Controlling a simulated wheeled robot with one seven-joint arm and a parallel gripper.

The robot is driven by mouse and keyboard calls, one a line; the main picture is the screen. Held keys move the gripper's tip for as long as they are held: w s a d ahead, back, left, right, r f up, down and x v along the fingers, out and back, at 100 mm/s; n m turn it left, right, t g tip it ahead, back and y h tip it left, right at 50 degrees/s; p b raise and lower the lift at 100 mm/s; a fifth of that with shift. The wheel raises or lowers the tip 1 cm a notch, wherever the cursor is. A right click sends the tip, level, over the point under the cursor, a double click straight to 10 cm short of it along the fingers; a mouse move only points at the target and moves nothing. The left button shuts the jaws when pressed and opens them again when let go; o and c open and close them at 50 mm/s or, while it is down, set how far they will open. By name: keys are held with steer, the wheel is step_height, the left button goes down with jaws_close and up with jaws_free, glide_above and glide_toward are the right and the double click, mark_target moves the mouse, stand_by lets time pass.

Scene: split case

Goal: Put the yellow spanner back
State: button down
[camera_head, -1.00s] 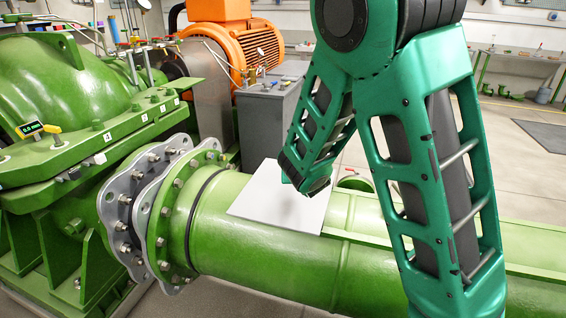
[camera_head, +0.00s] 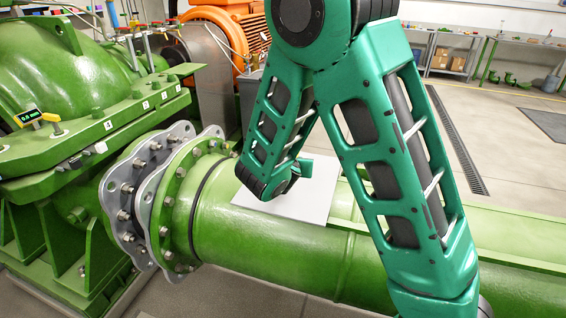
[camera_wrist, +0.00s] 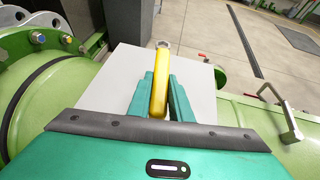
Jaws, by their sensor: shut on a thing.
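The yellow spanner (camera_wrist: 158,88) shows in the wrist view, between the two green fingers of my gripper (camera_wrist: 160,98). My gripper is shut on it, and its grey ring end points away from me. A white board (camera_wrist: 108,82) lies on the green pipe below the spanner; it also shows in the head view (camera_head: 310,200). In the head view my gripper (camera_head: 296,172) is over the board, and the spanner is hidden behind my arm. I cannot tell how high the spanner is above the board.
The large green pipe (camera_head: 225,232) runs to the right under my arm. Its bolted flange (camera_head: 175,205) and the green pump casing (camera_head: 50,75) stand at left. A orange motor (camera_head: 245,30) is behind. A metal handle (camera_wrist: 290,128) stands at right in the wrist view. Open floor lies at right.

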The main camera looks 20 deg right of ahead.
steer(key=shift+m+g+h, duration=0.4)
steer(key=shift+m+h, duration=0.4)
steer(key=shift+h, duration=0.1)
steer(key=shift+s+a+f, duration=0.25)
steer(key=shift+a+f, duration=0.2)
steer(key=shift+f, duration=0.45)
steer(key=shift+s+a+f, duration=0.3)
steer(key=shift+a+f, duration=0.15)
steer(key=shift+f, duration=0.45)
steer(key=shift+s+a+f, duration=0.25)
steer(key=shift+a+f, duration=0.2)
steer(key=shift+f, duration=1.35)
steer(key=c, duration=1.5)
jaws_free()
steer(key=shift+c, duration=0.2)
steer(key=shift+s+a, duration=0.1)
steer(key=shift+s, duration=0.05)
steer(key=shift+v, duration=2.75)
